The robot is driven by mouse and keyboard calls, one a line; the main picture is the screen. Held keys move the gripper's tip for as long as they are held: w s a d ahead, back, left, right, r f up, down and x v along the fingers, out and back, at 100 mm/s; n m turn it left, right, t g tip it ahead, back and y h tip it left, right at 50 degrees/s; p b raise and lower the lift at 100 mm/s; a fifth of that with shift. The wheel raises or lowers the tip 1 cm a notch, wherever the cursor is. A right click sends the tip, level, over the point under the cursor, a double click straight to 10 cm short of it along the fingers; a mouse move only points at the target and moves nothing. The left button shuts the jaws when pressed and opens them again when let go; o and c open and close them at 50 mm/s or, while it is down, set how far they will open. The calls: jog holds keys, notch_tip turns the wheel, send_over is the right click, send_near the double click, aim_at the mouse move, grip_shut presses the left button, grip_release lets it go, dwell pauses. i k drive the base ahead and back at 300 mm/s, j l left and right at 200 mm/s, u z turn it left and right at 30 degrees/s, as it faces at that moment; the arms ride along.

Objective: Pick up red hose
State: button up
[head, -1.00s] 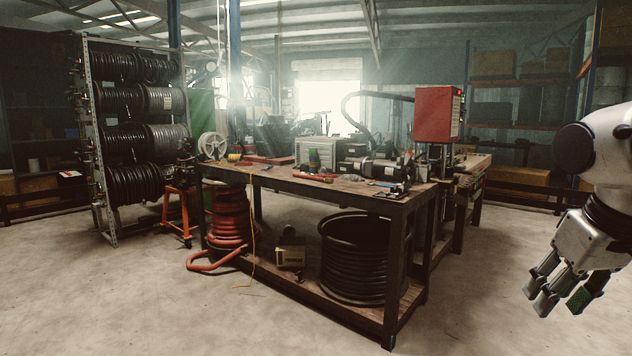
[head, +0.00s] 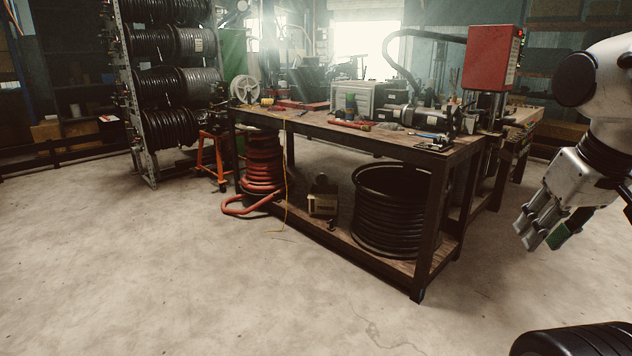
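The red hose (head: 263,165) is a stacked coil on the lower shelf of the workbench, at its left end. Its upper part is in the shade of the bench top. A loose end (head: 243,207) loops out over the shelf edge, low near the floor. My gripper (head: 544,236) hangs at the right side of the view, fingers pointing down. It is well apart from the hose, with the bench between them in the picture. The fingers look spread, with a green pad on one, and nothing shows between them.
The workbench (head: 440,158) holds tools and a red machine (head: 491,58). A black hose coil (head: 392,215) and a small box (head: 322,204) share the lower shelf. A yellow cord (head: 286,180) hangs beside the red hose. An orange stand (head: 213,160) is left of it.

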aim_at(357, 126)
jog(key=i+u, duration=0.15)
jog(key=i, duration=0.45)
jog(key=i+u, duration=0.15)
jog(key=i, duration=0.4)
jog(key=i+u, duration=0.15)
jog(key=i, duration=0.45)
jog(key=i+l+u, duration=0.1)
jog(key=i+l, duration=0.15)
jog(key=i, duration=0.35)
jog(key=i+u, duration=0.25)
jog(key=i, duration=1)
jog(key=i+z, duration=0.8)
jog(key=i+j+z, duration=0.2)
jog(key=z, duration=0.25)
jog(key=i, duration=0.05)
